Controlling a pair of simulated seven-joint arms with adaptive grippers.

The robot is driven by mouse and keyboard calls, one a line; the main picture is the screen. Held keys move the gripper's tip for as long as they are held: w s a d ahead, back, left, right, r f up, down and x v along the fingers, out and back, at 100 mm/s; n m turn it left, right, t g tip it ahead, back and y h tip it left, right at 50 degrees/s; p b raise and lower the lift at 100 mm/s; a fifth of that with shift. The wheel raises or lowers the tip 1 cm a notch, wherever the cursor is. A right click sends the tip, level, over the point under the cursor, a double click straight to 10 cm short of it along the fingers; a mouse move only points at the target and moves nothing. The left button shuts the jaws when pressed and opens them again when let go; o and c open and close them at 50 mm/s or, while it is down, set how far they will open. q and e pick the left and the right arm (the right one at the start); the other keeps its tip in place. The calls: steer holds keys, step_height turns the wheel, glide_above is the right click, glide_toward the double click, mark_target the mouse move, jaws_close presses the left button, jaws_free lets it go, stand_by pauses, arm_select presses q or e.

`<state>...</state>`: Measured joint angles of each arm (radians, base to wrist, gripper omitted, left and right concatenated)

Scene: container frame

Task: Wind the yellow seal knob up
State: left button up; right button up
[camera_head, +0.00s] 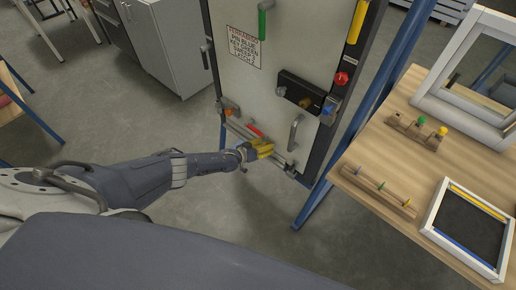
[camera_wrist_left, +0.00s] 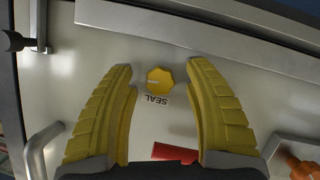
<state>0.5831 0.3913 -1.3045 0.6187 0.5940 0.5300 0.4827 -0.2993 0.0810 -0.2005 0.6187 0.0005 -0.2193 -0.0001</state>
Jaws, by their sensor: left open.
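The yellow seal knob (camera_wrist_left: 160,81) is a small faceted dial on the pale panel, with a "SEAL" label beside it and a light pointer mark on its face. In the left wrist view it lies between the yellow fingers of my left gripper (camera_wrist_left: 160,66), which is open with a clear gap on both sides. In the head view my left gripper (camera_head: 267,150) is at the lower part of the panel, and I cannot make out the knob there. My right gripper is not in view.
A metal handle (camera_head: 295,132) stands out right of my gripper, and a red part (camera_head: 256,130) lies close above it. A black box (camera_head: 300,94) and a red knob (camera_head: 341,78) are higher up. A wooden table (camera_head: 350,185) stands at right.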

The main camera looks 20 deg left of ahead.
arm_select(q)
steer(key=v, duration=1.2)
steer(key=shift+f, duration=0.1)
stand_by(0.4)
